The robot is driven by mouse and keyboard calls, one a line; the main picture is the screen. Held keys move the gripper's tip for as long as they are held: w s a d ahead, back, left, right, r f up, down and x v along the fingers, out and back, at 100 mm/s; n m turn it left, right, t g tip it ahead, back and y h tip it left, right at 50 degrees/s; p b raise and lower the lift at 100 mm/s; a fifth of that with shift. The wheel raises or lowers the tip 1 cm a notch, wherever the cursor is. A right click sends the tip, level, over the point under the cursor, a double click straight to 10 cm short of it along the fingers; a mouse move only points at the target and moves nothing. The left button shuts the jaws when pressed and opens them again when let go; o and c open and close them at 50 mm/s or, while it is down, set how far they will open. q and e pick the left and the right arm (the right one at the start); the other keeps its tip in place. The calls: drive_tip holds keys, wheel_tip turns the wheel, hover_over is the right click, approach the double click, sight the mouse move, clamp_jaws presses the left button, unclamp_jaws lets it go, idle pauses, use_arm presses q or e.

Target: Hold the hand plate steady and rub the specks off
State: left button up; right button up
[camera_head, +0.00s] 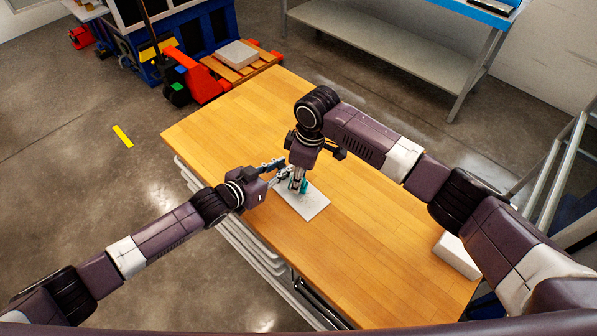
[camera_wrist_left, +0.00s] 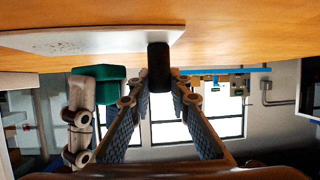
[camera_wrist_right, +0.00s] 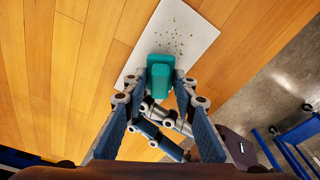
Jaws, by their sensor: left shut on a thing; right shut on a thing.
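The hand plate (camera_head: 312,207) is a thin pale rectangle lying on the wooden table. In the right wrist view it (camera_wrist_right: 194,38) carries several brown specks (camera_wrist_right: 172,42). A short black handle (camera_wrist_left: 159,66) stands at its edge. My left gripper (camera_wrist_left: 159,88) is shut on this handle. My right gripper (camera_wrist_right: 160,84) is shut on a teal block (camera_wrist_right: 160,70) over the plate's near part. In the left wrist view the teal block (camera_wrist_left: 97,74) appears slightly apart from the plate's face. In the head view both grippers meet at the plate's far-left end and hide part of it.
The wooden table (camera_head: 370,245) is mostly bare around the plate. A white block (camera_head: 456,256) sits near its right edge, beside my right arm. A pallet jack with a grey slab (camera_head: 235,54) stands behind, and a metal bench (camera_head: 375,42) at the back.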

sight(313, 207)
wheel_tip(313, 207, down, 2)
drive_tip(key=shift+s+d+f, duration=0.1)
drive_tip(key=shift+s+d, duration=1.05)
drive_tip(key=shift+s, duration=0.15)
drive_tip(key=shift+s+d, duration=1.1)
drive_tip(key=shift+s, duration=0.2)
drive_tip(key=shift+w+a, duration=2.35)
drive_tip(key=shift+w, duration=0.3)
drive_tip(key=shift+d+r, duration=0.1)
drive_tip(key=shift+r, duration=3.95)
use_arm(q)
drive_tip(key=o, duration=1)
